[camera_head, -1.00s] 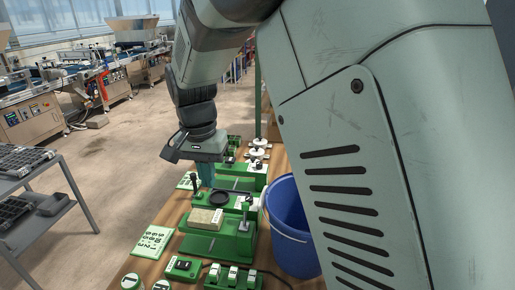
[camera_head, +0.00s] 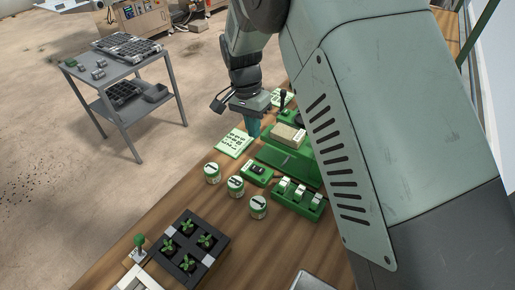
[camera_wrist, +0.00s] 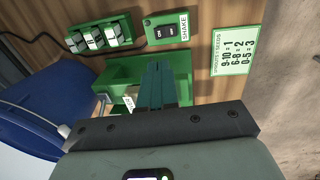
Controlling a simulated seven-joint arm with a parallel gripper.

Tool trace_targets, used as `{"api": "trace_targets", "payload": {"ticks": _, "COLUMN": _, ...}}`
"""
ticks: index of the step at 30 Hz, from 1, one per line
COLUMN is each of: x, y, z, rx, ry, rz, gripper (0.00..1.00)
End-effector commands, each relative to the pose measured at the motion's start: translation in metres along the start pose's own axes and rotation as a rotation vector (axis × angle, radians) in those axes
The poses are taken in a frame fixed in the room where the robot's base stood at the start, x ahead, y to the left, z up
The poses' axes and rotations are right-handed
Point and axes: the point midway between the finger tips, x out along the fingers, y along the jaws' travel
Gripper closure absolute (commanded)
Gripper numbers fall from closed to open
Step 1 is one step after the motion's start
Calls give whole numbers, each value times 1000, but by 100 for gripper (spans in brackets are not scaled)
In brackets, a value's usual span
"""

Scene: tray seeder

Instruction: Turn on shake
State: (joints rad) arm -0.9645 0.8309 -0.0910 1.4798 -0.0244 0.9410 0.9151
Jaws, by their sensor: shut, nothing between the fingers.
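The shake switch is a small green box with a black rocker and a white SHAKE label. It shows in the wrist view (camera_wrist: 166,32) and on the wooden table in the head view (camera_head: 257,173). Small white lettering shows on the rocker, but I cannot tell its position. My gripper (camera_head: 254,132) is shut and empty, its teal fingers pointing down above the table between the number card and the green seeder (camera_head: 280,160). In the wrist view my fingertips (camera_wrist: 157,68) appear below the switch in the picture, apart from it.
A number card (camera_head: 235,142) lies left of my gripper. A green box with three white switches (camera_head: 301,197) sits beside the shake switch. Several labelled cans (camera_head: 236,186) and a black plant tray (camera_head: 222,250) stand nearer. A blue bin (camera_wrist: 35,110) is beside the table.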

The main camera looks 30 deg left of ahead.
Motion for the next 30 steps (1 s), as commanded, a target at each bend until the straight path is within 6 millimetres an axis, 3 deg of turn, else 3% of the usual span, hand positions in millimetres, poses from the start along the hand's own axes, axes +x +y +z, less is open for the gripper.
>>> {"api": "trace_targets", "payload": {"ticks": 18, "x": 116, "y": 1, "z": 0, "rx": 0, "ry": -3, "rz": 3, "gripper": 100}}
{"api": "trace_targets", "payload": {"ticks": 24, "x": 132, "y": 1, "z": 0, "rx": 0, "ry": -1, "rz": 1, "gripper": 100}}
{"api": "trace_targets", "payload": {"ticks": 30, "x": 135, "y": 1, "z": 0, "rx": 0, "ry": -1, "rz": 1, "gripper": 100}}
